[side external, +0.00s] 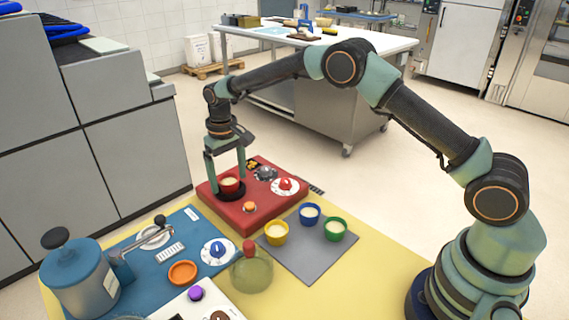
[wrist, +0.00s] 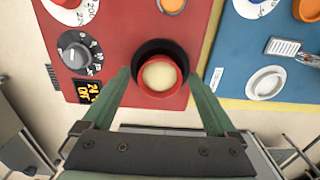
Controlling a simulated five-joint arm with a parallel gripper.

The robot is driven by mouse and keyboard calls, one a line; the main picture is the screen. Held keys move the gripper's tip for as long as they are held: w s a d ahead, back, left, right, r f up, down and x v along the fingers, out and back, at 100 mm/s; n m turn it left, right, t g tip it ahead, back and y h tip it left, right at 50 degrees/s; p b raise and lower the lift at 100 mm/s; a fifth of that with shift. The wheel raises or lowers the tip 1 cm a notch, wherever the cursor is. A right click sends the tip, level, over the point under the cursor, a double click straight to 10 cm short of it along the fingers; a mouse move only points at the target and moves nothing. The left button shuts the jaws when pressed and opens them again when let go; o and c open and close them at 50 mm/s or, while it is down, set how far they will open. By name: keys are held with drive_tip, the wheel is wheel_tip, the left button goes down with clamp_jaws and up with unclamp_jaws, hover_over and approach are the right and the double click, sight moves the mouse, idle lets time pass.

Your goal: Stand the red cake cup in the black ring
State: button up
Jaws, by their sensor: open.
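The red cake cup (side external: 229,186) with cream-coloured filling stands upright at the black ring (side external: 236,195) on the red panel (side external: 262,213). In the wrist view the red cup (wrist: 159,76) overlaps the near edge of the black ring (wrist: 151,47), whose dark band shows above and beside it. Whether its base is fully down inside the ring is hidden. My gripper (side external: 227,176) is open above the panel, its fingers on either side of the cup. In the wrist view the gripper (wrist: 160,82) shows a gap between each fingertip and the cup.
Yellow, blue and green cups (side external: 335,229) stand on a grey mat (side external: 300,256) right of the panel. Knobs (side external: 285,185) and an orange button (side external: 249,207) rise from the panel. A blue board (side external: 150,262) with a blue canister (side external: 80,275) lies front left, near a green jar (side external: 251,272).

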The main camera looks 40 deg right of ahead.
drive_tip(key=s+d+r+t, duration=0.1)
drive_tip(key=s+d+r, duration=0.15)
drive_tip(key=r, duration=0.75)
drive_tip(key=s+d+r+t, duration=0.1)
drive_tip(key=s+r, duration=0.2)
drive_tip(key=r, duration=0.7)
drive_tip(key=s+d+t, duration=0.1)
drive_tip(key=s+d, duration=0.1)
drive_tip(key=s, duration=0.8)
drive_tip(key=s+d+f+t, duration=0.1)
drive_tip(key=s+d+t, duration=0.1)
drive_tip(key=s, duration=0.8)
drive_tip(key=shift+s+d+t, duration=0.3)
drive_tip(key=shift+d, duration=0.45)
